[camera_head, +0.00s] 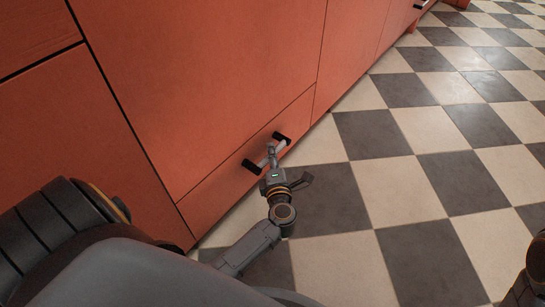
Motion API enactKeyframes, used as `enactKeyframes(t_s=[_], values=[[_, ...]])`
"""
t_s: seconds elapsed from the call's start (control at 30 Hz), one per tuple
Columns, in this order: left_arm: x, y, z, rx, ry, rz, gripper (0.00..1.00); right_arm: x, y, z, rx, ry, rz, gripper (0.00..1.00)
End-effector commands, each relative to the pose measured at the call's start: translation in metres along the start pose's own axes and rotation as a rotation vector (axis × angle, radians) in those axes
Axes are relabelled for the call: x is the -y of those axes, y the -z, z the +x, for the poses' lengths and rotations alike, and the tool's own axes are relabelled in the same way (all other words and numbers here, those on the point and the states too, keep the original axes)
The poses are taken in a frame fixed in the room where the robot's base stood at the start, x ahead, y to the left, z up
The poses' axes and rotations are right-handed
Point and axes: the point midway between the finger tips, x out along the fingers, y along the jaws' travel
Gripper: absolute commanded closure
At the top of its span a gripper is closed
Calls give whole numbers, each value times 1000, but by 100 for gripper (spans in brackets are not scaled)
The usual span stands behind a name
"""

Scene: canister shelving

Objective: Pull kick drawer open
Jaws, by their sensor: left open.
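The kick drawer (222,190) is a low orange-red panel at the foot of the cabinet, and its front looks flush with the cabinet face. Its handle (281,147) is a light bar with black ends. My left gripper (289,165) is at the handle, with one finger over or against the bar and the other out to the right above the floor. The jaws are open. Whether a finger touches the bar is hard to tell. My right gripper is not in view.
The tall orange-red cabinet front (205,80) rises above the drawer. Another handle (421,4) shows far along the row at the top. The checkered floor (400,190) is clear to the right of the drawer.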

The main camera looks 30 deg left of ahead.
Motion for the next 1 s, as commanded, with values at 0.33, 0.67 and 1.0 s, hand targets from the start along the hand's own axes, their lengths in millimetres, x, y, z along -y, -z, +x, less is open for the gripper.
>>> enactKeyframes(t_s=[0.33,0.67,1.0], values=[[0,0,15,1,1,1,57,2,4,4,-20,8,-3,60],[0,0,15,0,1,1,98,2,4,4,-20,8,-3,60],[0,0,14,0,2,1,100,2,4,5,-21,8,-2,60]])
